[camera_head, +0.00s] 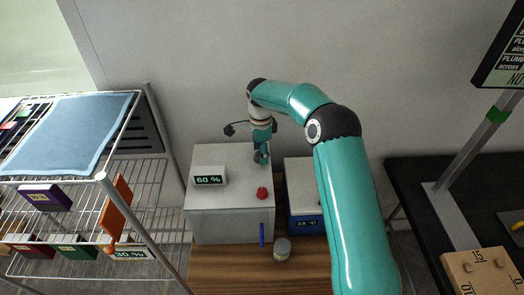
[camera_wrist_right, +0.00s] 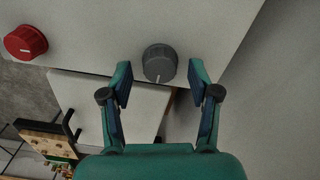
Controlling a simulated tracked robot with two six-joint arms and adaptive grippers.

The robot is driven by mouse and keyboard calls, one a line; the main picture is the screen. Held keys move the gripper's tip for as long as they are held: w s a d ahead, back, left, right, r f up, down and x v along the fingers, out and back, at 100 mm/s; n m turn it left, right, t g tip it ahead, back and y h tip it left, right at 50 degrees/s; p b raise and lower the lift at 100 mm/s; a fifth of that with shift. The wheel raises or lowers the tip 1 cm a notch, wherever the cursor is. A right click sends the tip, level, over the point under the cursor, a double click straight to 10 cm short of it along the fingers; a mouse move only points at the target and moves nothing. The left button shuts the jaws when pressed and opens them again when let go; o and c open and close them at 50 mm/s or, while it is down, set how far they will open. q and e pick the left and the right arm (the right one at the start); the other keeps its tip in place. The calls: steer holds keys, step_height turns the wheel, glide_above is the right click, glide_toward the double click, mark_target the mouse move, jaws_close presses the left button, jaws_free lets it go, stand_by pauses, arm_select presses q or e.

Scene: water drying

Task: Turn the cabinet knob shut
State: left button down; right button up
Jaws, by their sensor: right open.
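The white cabinet (camera_head: 230,225) stands on a wooden table, with a 60 % display (camera_head: 208,180) on top. A red knob (camera_head: 262,193) sits near its front right corner. In the right wrist view the red knob (camera_wrist_right: 25,42) is at the upper left, and a grey knob (camera_wrist_right: 160,62) with a pale pointer line is at the centre. My right gripper (camera_head: 261,157) is over the cabinet's back right part. In the wrist view my right gripper (camera_wrist_right: 160,78) is open, its fingers on either side of the grey knob, with visible gaps. The grey knob is hidden in the head view. My left gripper is out of view.
A blue and white box (camera_head: 303,224) stands close to the cabinet's right, partly hidden by my right arm. A blue pen-like item (camera_head: 262,235) and a small round jar (camera_head: 282,249) are in front. A wire rack (camera_head: 152,215) stands left, a black table (camera_head: 425,175) right.

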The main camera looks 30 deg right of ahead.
steer(key=shift+f, duration=0.45)
steer(key=shift+s, duration=0.1)
steer(key=c, duration=1.1)
steer(key=shift+d, duration=0.15)
steer(key=shift+c, duration=0.3)
